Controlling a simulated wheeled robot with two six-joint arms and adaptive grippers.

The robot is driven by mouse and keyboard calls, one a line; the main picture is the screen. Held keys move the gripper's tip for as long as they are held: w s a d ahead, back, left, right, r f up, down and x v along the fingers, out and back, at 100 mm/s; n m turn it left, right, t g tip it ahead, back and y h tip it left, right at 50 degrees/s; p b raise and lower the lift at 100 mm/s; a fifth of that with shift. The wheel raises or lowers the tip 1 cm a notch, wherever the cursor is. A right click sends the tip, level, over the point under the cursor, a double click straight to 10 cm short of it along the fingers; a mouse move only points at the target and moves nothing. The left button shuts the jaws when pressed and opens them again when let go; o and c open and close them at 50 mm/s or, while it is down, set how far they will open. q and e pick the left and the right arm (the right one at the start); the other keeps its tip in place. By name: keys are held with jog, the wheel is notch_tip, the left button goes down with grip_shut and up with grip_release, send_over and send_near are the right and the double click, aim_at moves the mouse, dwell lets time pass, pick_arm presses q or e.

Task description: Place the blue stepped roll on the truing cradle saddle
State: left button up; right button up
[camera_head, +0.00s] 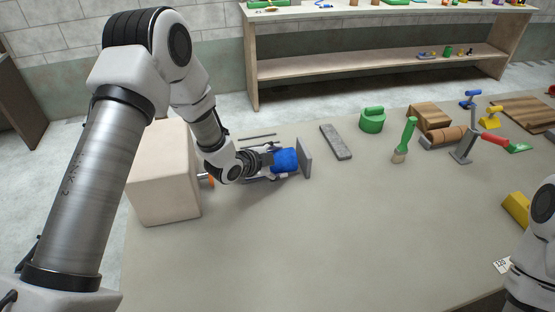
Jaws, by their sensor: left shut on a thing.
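The blue roll (286,158) is between the fingers of my left gripper (278,162), low over the left part of the table. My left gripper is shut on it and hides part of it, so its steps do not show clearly. A grey upright plate (304,157) stands at the right end of the roll; it may be part of the truing cradle. The saddle itself is hidden or too small to make out, and I cannot tell whether the roll touches it. Part of my right arm shows at the right edge, but its gripper is not in view.
A beige block (165,190) stands left of my left gripper. The front middle of the table (330,240) is clear.

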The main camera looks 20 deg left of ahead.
pick_arm(q)
jog(key=shift+f, duration=0.1)
jog(key=o, duration=1.4)
jog(key=shift+o, duration=0.2)
jog(key=shift+r, duration=0.2)
jog(key=b+v, duration=0.1)
jog(key=v, duration=0.6)
jog(key=shift+s+r, duration=0.15)
jog(key=shift+s, duration=0.15)
jog(key=shift+w, duration=0.1)
